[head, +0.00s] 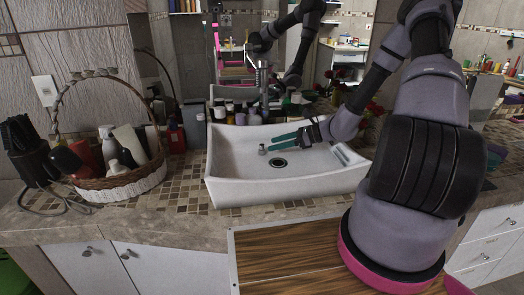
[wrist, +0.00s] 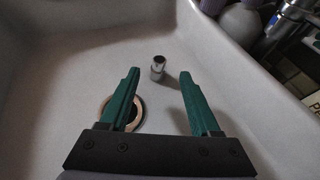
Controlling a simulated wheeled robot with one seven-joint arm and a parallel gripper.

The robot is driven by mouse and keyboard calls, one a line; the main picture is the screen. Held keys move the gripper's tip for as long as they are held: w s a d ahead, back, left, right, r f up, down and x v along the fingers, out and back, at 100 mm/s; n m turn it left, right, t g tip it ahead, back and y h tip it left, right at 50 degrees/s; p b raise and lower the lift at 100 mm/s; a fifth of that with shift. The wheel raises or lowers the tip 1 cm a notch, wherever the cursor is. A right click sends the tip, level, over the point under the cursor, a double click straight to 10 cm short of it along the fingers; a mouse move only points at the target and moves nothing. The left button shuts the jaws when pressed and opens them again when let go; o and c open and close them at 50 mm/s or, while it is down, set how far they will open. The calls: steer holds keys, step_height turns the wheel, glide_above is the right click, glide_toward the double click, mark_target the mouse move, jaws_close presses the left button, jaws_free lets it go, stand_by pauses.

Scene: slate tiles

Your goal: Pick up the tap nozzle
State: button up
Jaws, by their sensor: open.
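The tap nozzle (wrist: 158,68) is a small silver cylinder standing on the floor of the white sink basin.
The white sink (head: 232,191) has raised walls around the nozzle. A drain (head: 278,162) lies in its floor, partly behind the left finger in the wrist view. The tap (head: 263,82) and several bottles stand behind the sink. A wicker basket (head: 122,182) stands at left.

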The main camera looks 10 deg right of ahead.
mark_target(262, 145)
steer(key=shift+x, duration=3.05)
jaws_close()
